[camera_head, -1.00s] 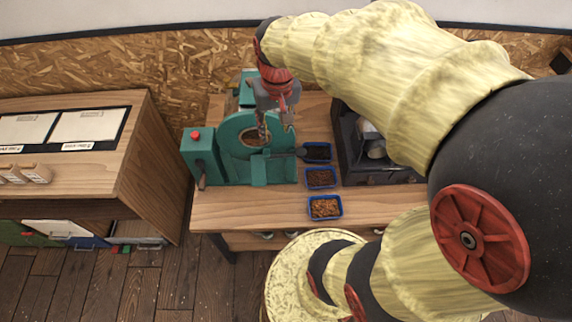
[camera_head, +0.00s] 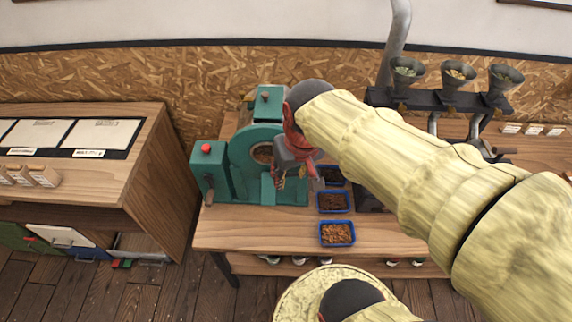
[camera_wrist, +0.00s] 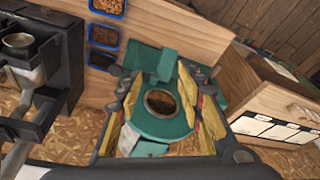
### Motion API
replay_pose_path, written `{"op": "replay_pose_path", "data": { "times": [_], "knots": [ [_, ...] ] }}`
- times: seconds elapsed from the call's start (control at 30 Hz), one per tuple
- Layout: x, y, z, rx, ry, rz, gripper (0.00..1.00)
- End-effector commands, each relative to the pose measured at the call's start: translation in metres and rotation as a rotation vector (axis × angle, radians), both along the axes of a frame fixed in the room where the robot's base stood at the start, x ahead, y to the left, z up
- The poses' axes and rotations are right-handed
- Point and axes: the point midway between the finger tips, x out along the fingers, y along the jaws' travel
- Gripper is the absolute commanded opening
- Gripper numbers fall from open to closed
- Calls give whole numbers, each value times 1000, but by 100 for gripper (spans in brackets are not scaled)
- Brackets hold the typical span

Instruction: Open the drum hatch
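The teal drum roaster (camera_head: 243,150) stands on the wooden table, with a round, ringed brown area (camera_head: 263,153) on its face. In the wrist view the drum face (camera_wrist: 177,127) lies between the fingers, and the brown round area (camera_wrist: 160,102) looks like an opening or window with beans. I cannot tell whether the hatch itself is open or shut. My gripper (camera_head: 292,180) is at the drum's right front. It also shows in the wrist view (camera_wrist: 160,118), with its yellow-padded fingers wide apart and nothing clearly held. It hides part of the drum's right side in the head view.
Blue trays of beans (camera_head: 337,245) line the table right of the roaster. A dark machine with several funnels (camera_head: 452,88) stands further right. A red button (camera_head: 206,148) tops the roaster's left box. A wooden cabinet (camera_head: 155,165) is at the left.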

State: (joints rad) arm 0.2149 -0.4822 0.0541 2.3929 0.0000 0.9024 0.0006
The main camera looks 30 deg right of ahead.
Motion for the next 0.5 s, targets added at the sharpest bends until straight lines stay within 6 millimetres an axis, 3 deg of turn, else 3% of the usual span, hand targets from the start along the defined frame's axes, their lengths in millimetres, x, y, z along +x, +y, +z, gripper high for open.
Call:
{"op": "replay_pose_path", "data": {
  "times": [0.13, 0.3, 0.5],
  "knots": [
    [-12, 10, -11, -6, -28, 24, 37],
    [-27, 37, -35, -19, -116, 109, 37],
    [-37, 59, -49, -25, -198, 189, 37]
  ]
}}
